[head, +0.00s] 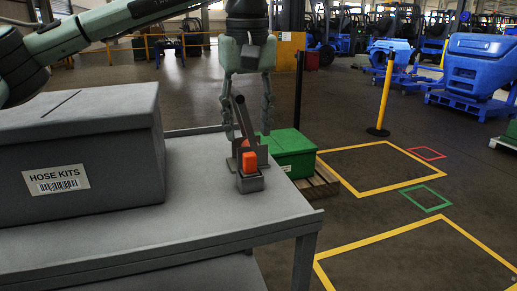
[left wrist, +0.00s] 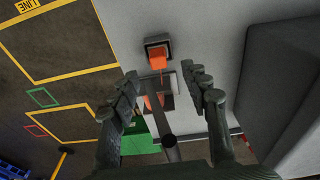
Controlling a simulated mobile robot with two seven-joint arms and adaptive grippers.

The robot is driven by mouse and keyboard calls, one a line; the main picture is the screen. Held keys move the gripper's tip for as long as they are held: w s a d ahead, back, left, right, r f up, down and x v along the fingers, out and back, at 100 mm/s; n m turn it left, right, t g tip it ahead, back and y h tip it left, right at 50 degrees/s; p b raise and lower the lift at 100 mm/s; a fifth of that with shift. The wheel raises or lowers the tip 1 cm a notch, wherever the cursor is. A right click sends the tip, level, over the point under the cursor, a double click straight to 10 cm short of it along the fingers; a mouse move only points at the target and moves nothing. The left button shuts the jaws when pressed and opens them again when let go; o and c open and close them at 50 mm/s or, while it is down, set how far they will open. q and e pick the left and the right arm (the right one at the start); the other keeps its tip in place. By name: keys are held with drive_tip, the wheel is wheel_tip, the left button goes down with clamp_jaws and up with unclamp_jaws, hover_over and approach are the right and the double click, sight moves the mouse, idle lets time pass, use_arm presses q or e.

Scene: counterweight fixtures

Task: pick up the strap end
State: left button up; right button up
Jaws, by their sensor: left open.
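My left gripper (head: 247,128) points down over the table's right end, fingers apart and nothing seen between the tips. The fingers also show in the left wrist view (left wrist: 164,80). Below stands a small metal fixture with a dark slanted lever (head: 243,118), which reaches up between the fingers in the head view. An orange piece (head: 249,161), which looks like the strap end, is at the fixture's front by a small grey block (head: 250,182). In the left wrist view the orange piece (left wrist: 157,61) lies just beyond the fingertips. A second orange patch (left wrist: 153,102) shows nearer the lever.
A grey HOSE KITS box (head: 80,150) fills the table's left part. The grey table (head: 200,220) is bare in front of the fixture. A green box (head: 290,153) stands on a pallet beyond the table's right edge. A yellow post (head: 384,90) stands farther back.

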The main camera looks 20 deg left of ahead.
sight(249, 154)
use_arm(q)
drive_tip(key=f, duration=0.2)
drive_tip(key=w+f, duration=0.1)
drive_tip(key=f, duration=0.5)
drive_tip(key=shift+w+a, duration=0.1)
drive_tip(key=shift+w, duration=0.05)
drive_tip(key=shift+c, duration=0.4)
clamp_jaws()
